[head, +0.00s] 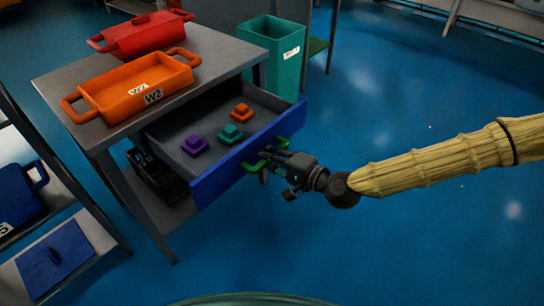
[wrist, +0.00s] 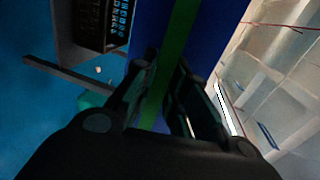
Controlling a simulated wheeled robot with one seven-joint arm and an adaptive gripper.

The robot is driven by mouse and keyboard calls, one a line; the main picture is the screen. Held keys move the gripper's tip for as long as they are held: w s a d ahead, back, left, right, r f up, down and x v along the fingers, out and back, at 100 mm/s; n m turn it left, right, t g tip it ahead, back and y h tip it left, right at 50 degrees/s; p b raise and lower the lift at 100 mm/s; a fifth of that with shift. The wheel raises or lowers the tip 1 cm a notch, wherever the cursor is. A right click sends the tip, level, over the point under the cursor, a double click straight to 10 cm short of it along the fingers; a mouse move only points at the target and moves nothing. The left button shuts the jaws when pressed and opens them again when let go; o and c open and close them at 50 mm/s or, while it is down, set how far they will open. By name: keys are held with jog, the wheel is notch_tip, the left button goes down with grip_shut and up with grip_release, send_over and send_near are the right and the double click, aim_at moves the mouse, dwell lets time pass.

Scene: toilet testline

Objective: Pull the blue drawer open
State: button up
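The blue drawer (head: 215,183) stands well out of the grey table, with its inside in view. Its blue front carries a green handle (head: 284,142); the handle also shows as a green strip in the wrist view (wrist: 183,30). My gripper (head: 268,160) is at the handle, in front of the drawer. In the wrist view its two fingers (wrist: 165,85) lie close on either side of the green strip and appear shut on it. The drawer holds a purple piece (head: 195,145), a teal piece (head: 231,134) and an orange piece (head: 242,112).
An orange tray (head: 122,101) and a red container (head: 146,36) stand on the grey table (head: 215,50). A teal bin (head: 280,50) stands behind the drawer. A shelf with blue items (head: 55,258) is at left. The blue floor at right is clear.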

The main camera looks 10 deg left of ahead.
jog(key=o, duration=0.4)
jog(key=shift+d, duration=0.1)
jog(key=shift+v, duration=5.95)
jog(key=shift+s, duration=0.1)
